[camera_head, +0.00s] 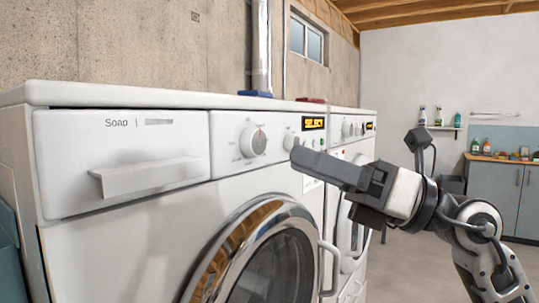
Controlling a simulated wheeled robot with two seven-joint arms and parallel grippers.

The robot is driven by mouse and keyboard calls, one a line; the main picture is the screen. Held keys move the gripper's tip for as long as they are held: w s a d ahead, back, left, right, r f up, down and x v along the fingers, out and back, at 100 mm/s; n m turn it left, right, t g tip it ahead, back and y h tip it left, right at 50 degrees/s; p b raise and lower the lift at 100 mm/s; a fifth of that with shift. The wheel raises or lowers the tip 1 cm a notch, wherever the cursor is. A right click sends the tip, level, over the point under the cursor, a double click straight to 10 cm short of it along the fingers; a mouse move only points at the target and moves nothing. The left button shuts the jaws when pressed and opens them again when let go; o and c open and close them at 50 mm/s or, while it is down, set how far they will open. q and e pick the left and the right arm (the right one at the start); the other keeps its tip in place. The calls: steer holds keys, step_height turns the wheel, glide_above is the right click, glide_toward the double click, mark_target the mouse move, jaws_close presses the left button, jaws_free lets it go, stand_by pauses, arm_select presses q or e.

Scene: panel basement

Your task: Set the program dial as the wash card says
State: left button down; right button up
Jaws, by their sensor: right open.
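The program dial (252,141) is a round white knob on the front panel of the near white washing machine (120,240), with small marks around it. The display (313,123) to its right shows orange letters that look like SELECT. My right gripper (325,170) reaches in from the right, its fingers pointing left in front of the panel. It is open and empty. Its fingertips are to the right of the dial and slightly lower, apart from it in the picture. I cannot make out a wash card. My left gripper is out of view.
The soap drawer (120,155) is left of the dial, and the round glass door (270,262) is below. A second machine (352,135) stands beyond. A blue item (255,93) and a red item (310,100) lie on top. A grey cabinet (495,190) stands far right.

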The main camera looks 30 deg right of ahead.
steer(key=s+d+r+t+h, duration=0.2)
steer(key=d+h, duration=0.5)
steer(key=h, duration=0.2)
steer(key=p, duration=0.7)
glide_toward(259, 141)
steer(key=shift+h, duration=0.4)
steer(key=x, duration=0.6)
steer(key=shift+s+a+r, duration=0.1)
steer(key=shift+a+r, duration=0.05)
steer(key=shift+r, duration=0.25)
steer(key=shift+w+a+f+p, duration=0.1)
steer(key=shift+w+a+p, duration=0.15)
steer(key=shift+w, duration=0.4)
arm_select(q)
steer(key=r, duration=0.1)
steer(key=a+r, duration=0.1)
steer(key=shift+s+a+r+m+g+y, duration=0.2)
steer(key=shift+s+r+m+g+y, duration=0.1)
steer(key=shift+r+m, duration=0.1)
arm_select(e)
steer(key=shift+w+a+f, duration=0.1)
steer(key=shift+w+f, duration=0.05)
steer(key=shift+w, duration=0.1)
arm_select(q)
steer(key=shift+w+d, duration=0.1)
arm_select(e)
steer(key=c, duration=1)
